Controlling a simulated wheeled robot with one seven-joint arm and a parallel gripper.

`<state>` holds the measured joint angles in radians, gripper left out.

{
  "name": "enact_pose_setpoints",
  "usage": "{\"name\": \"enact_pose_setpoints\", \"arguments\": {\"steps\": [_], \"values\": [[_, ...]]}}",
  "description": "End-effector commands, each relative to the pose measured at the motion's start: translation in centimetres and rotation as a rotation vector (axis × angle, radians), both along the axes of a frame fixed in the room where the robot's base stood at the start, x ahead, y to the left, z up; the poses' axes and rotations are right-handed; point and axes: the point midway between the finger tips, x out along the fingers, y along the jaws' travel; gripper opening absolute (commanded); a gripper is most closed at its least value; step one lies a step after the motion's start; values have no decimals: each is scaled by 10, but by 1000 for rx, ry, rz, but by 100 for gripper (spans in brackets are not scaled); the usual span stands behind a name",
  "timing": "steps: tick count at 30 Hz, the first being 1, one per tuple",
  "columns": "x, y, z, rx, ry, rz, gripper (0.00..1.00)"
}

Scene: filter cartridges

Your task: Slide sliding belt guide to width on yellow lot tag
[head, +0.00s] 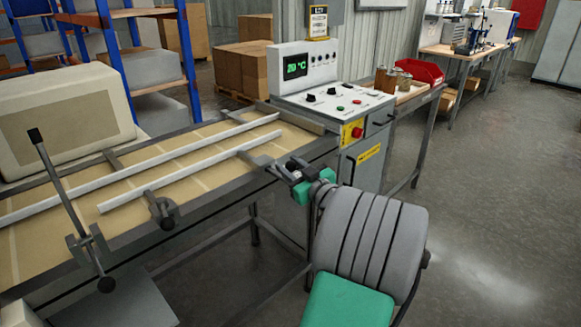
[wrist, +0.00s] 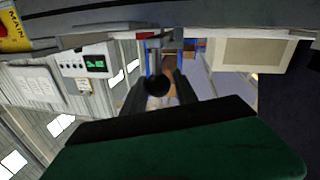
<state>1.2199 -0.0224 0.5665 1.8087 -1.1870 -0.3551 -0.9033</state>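The sliding belt guide is the nearer pale rail (head: 190,172) lying along the tan belt, with a dark clamp knob (head: 163,210) on its near side. Another bracket at its right end reaches over the belt table's front edge toward my gripper (head: 298,178). In the wrist view a dark round knob (wrist: 157,84) sits between the fingers of my gripper (wrist: 161,80). The fingers stand close on both sides of it; whether they press on it is unclear. A tag with a yellow border (head: 318,22) stands atop the control cabinet; its small text is unreadable.
A second pale rail (head: 150,165) runs along the belt's far side. A lever (head: 62,190) stands at the near left. The control cabinet (head: 310,75) closes off the belt's right end. Open floor (head: 480,190) lies to the right.

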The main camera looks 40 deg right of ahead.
Motion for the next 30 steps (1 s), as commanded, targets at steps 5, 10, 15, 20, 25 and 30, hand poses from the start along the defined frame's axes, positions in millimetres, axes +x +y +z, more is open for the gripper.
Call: {"name": "enact_pose_setpoints", "arguments": {"steps": [5,10,15,20,25,30], "values": [[-1,-2,0,0,0,-4,48],[-1,-2,0,-1,0,-5,52],[-6,-2,0,-1,0,-6,52],[-35,2,-1,-1,-1,-11,52],[-67,7,-1,-1,0,-10,52],[-79,11,0,-1,0,-6,52]]}}
